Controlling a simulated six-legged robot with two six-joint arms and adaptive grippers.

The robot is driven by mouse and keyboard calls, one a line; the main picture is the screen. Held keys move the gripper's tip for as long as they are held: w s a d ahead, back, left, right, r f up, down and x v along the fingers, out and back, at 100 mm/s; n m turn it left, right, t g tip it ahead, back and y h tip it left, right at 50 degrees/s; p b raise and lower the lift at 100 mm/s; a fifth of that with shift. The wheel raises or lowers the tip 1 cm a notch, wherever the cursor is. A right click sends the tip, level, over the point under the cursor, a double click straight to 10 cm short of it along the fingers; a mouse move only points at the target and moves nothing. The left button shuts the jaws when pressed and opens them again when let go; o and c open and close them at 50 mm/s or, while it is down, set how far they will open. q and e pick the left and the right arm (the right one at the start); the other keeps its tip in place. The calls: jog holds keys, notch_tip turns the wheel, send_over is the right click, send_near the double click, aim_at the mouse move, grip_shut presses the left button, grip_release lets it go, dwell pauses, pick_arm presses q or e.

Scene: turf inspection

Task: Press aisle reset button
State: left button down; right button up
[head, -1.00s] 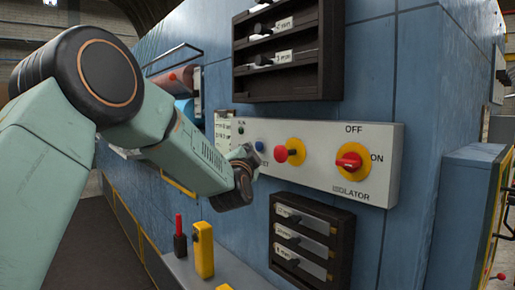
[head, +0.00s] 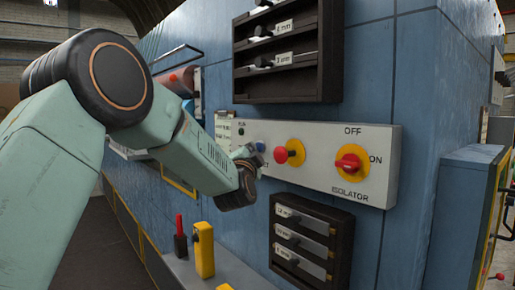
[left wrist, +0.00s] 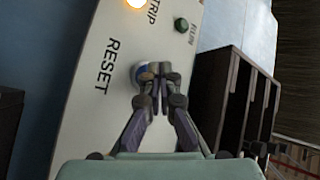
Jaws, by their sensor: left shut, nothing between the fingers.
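The blue reset button (head: 261,147) sits on the light grey control panel (head: 315,178) on the blue wall. In the left wrist view the button (left wrist: 141,73) shows beside the word RESET, partly hidden behind my fingers. My left gripper (head: 248,160) is shut and empty, its tips in front of the button. In the left wrist view the closed fingertips (left wrist: 158,72) overlap the button's right part; I cannot tell whether they touch it. My right gripper is not in view.
A red knob on a yellow plate (head: 289,152) and a red isolator switch (head: 348,162) are to the right on the panel. A lit orange TRIP lamp (left wrist: 136,3) and a green button (left wrist: 181,25) are nearby. Dark racks (head: 310,240) hang below and above.

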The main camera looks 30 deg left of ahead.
pick_arm(q)
jog(key=shift+w, duration=0.1)
jog(key=shift+w+f, duration=0.15)
jog(key=shift+w, duration=0.2)
jog(key=shift+s+d, duration=0.1)
jog(key=shift+w+d, duration=0.1)
jog(key=shift+w, duration=0.15)
jog(key=shift+s, duration=0.2)
dwell(0.4)
jog(key=shift+s+a, duration=0.5)
jog(key=shift+s, duration=0.15)
